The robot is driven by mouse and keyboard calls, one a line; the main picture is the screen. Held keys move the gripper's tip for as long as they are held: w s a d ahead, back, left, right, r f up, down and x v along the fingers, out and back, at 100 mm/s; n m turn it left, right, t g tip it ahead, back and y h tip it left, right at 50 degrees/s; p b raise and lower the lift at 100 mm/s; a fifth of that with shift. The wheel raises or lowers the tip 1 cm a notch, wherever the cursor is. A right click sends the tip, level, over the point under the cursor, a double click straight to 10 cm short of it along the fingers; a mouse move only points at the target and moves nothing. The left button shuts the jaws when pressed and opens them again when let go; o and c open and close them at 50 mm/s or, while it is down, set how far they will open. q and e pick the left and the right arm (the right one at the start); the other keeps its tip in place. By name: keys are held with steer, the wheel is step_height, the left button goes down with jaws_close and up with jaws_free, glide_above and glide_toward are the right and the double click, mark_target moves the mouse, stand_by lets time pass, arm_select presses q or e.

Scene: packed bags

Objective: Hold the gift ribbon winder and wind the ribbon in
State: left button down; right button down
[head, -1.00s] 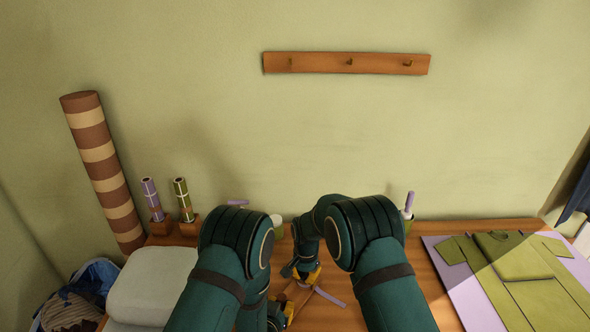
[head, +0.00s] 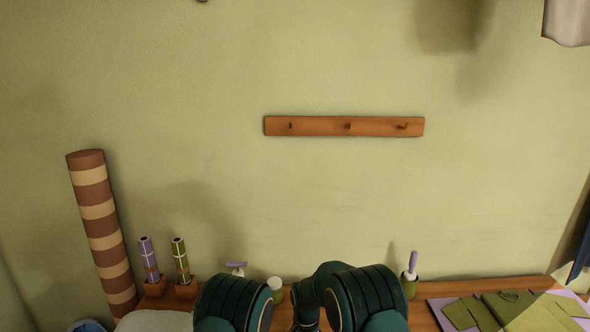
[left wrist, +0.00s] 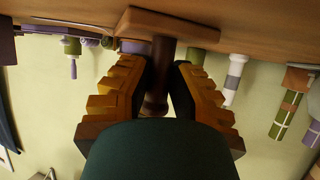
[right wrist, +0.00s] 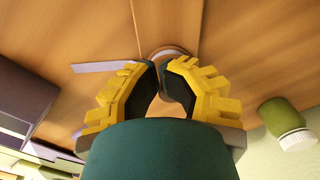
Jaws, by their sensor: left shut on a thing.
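In the left wrist view my left gripper (left wrist: 160,66) is shut on the dark brown upright handle of the ribbon winder (left wrist: 157,88). A flat wooden part of the winder shows just beyond the fingertips. In the right wrist view my right gripper (right wrist: 159,72) has its fingertips close together over the winder's round wooden part (right wrist: 172,51). Whether a small knob sits between the tips is hidden. The lilac ribbon (right wrist: 105,67) sticks out to the left of these fingers. In the head view both grippers and the winder are out of sight below.
The wooden table (head: 424,314) runs along the wall. Rolls in holders (head: 181,262) stand at its left, a green pot with a lilac stick (head: 410,283) at right, and folded green clothing (head: 510,308) far right. A striped roll (head: 101,235) leans on the wall.

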steer(key=shift+a+f, duration=0.1)
steer(key=shift+f, duration=0.15)
steer(key=shift+w+a, duration=0.35)
steer(key=shift+w+a+r, duration=0.15)
steer(key=shift+w+a, duration=0.15)
stand_by(0.3)
steer(key=shift+a, duration=0.15)
steer(key=shift+s+a+r, duration=0.15)
steer(key=shift+s+a, duration=0.05)
steer(key=shift+a, duration=0.05)
steer(key=shift+r, duration=2.9)
